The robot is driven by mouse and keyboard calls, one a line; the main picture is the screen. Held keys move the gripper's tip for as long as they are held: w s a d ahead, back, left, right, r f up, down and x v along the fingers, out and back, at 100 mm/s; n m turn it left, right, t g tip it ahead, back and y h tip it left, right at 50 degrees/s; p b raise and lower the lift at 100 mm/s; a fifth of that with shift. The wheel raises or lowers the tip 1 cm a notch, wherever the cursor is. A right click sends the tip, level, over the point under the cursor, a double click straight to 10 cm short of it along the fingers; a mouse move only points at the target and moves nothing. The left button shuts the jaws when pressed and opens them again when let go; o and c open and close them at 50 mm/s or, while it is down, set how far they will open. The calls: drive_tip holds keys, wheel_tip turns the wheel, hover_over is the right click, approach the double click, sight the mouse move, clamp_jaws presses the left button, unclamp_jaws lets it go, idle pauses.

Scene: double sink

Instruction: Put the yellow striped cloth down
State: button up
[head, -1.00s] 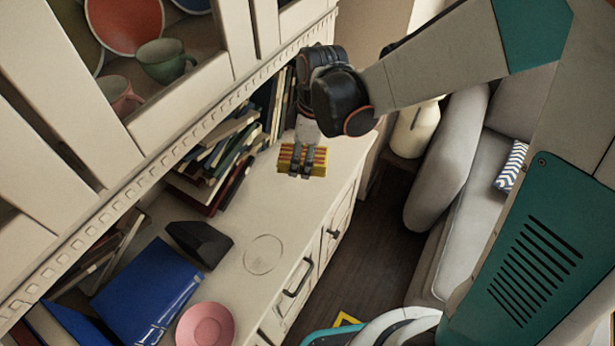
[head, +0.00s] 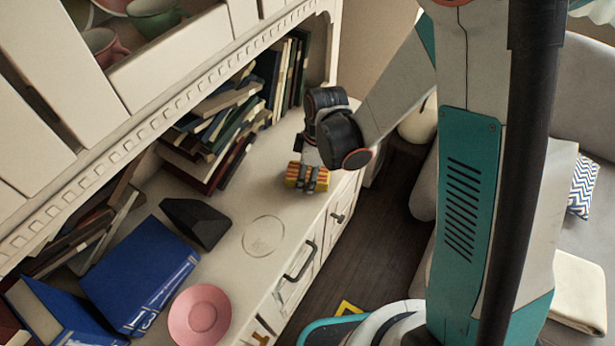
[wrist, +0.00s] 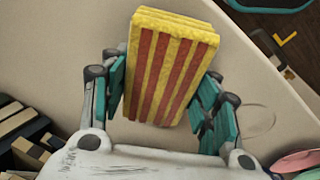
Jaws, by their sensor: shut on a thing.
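The yellow striped cloth (wrist: 168,70), a folded block with red stripes, is between the fingers of my gripper (wrist: 165,100) in the wrist view. In the head view the cloth (head: 293,176) shows low at the tips of my gripper (head: 311,186), over the far part of the cream cabinet top (head: 232,205). My gripper is shut on the cloth. The fingers partly hide it in the head view. I cannot tell whether its underside touches the surface.
Leaning books (head: 205,150) stand behind and left of the gripper. A black wedge-shaped object (head: 196,222), a clear round disc (head: 263,236), a blue binder (head: 140,275) and a pink plate (head: 200,315) are nearer. The cabinet's front edge drops to the dark floor (head: 350,255).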

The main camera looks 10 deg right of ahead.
drive_tip(key=shift+f, duration=0.45)
drive_tip(key=shift+s+f+b, duration=0.15)
drive_tip(key=shift+f+b, duration=0.15)
drive_tip(key=shift+b, duration=0.1)
drive_tip(key=shift+s+f+b, duration=0.1)
drive_tip(key=shift+f+b, duration=0.15)
drive_tip(key=shift+b, duration=0.05)
drive_tip(key=shift+c, duration=1.1)
drive_tip(key=o, duration=1.3)
drive_tip(key=shift+f, duration=0.15)
drive_tip(key=shift+w, duration=0.2)
drive_tip(key=shift+r, duration=0.2)
